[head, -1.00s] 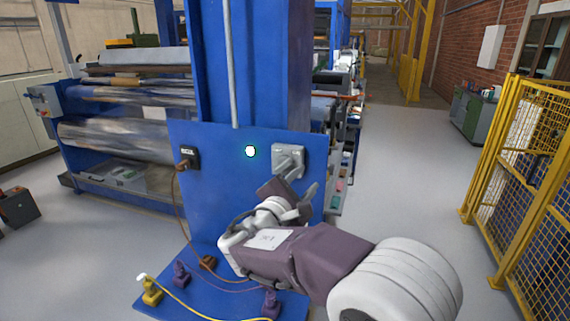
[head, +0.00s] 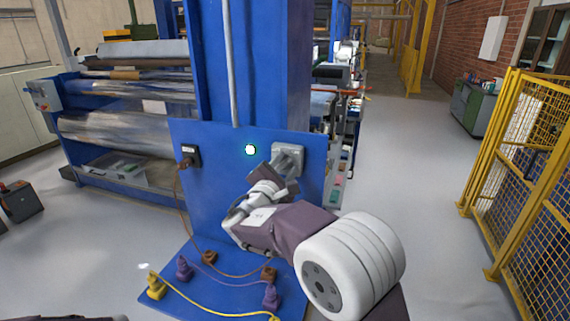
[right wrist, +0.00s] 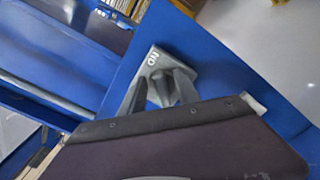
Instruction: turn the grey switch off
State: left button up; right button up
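The grey switch (head: 284,149) is a square grey box on the upright blue panel, right of a round lit lamp (head: 250,149). In the right wrist view, the switch (right wrist: 153,57) shows light lettering at its top corner. My right gripper (head: 286,169) is right in front of the switch and covers its lower part. In the right wrist view, its two grey fingers (right wrist: 161,88) stand apart, one on each side of the switch's middle. The handle is partly hidden, and I cannot tell whether the fingers touch it. My left gripper is not in view.
Yellow, purple and brown plugs with cables lie on the blue base plate (head: 205,290). A yellow mesh fence (head: 515,180) stands at the right. The grey floor between is clear.

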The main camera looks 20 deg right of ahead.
grip_shut()
jog(key=n, duration=0.2)
jog(key=n+p, duration=0.1)
jog(key=n, duration=0.1)
jog(key=shift+w+a+r, duration=0.1)
jog(key=shift+a+r, duration=0.15)
jog(key=shift+r, duration=0.05)
jog(key=n, duration=0.1)
jog(key=n+p, duration=0.1)
jog(key=n, duration=0.1)
jog(key=shift+w+a+r+n, duration=0.1)
jog(key=shift+a+n, duration=0.05)
jog(key=shift+n, duration=0.15)
jog(key=shift+w+a+f+n+p, duration=0.1)
jog(key=shift+w+a+n+p, duration=0.1)
jog(key=shift+n+p, duration=1.3)
jog(key=shift+w+a+f+n+p, duration=0.15)
jog(key=shift+n+p, duration=0.8)
jog(key=shift+n, duration=1)
jog(key=shift+w+a+n+p, duration=0.1)
jog(key=shift+a+n+p, duration=0.15)
jog(key=shift+n+p, duration=1.25)
jog(key=shift+n, duration=0.35)
